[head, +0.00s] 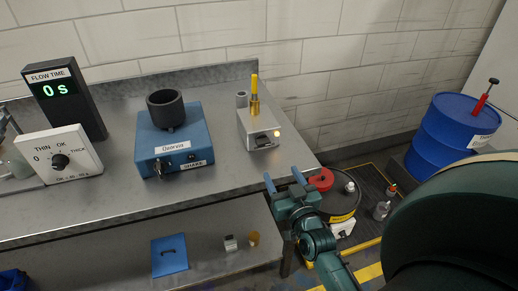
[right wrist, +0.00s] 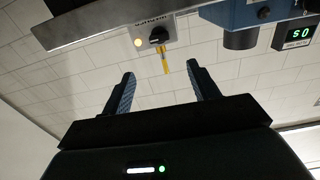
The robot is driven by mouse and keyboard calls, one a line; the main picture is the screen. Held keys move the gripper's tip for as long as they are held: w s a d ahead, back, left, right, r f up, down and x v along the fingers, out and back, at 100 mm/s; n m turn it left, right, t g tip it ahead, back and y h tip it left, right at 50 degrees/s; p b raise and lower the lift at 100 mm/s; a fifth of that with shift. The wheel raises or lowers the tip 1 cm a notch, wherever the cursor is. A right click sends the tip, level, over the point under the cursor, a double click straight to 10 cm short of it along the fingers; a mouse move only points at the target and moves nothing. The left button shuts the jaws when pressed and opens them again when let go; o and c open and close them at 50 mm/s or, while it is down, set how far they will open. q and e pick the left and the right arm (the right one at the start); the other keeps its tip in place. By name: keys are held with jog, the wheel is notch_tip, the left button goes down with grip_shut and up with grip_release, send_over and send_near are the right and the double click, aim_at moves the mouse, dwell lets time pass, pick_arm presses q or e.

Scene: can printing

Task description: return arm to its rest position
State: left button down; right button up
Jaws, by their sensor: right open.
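My right gripper (head: 284,181) is open and empty in the head view, just off the right front corner of the metal table (head: 225,165). Its two blue-lined fingers stand apart. The right wrist view also shows the open gripper (right wrist: 160,85), with nothing between the fingers. My right arm reaches in from the lower right. My left gripper does not show in either view.
On the table stand a blue device with a dark cup (head: 165,107), a white box with a yellow-topped piece (head: 258,128), a dial box (head: 58,155) and a timer reading 0 s (head: 64,100). A blue drum (head: 450,135) stands at right. A red-lidded container (head: 322,180) is beside my gripper.

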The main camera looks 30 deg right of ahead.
jog(key=s+a+f+n+g+y, duration=0.5)
jog(key=s+a+f+g+y, duration=0.2)
jog(key=s+a+f, duration=0.7)
jog(key=a+f, duration=0.1)
jog(key=a, duration=0.1)
jog(key=shift+s+a+n+g, duration=0.2)
jog(key=shift+a+n+g, duration=0.1)
jog(key=shift+a, duration=0.05)
jog(key=shift+c, duration=0.3)
dwell(0.6)
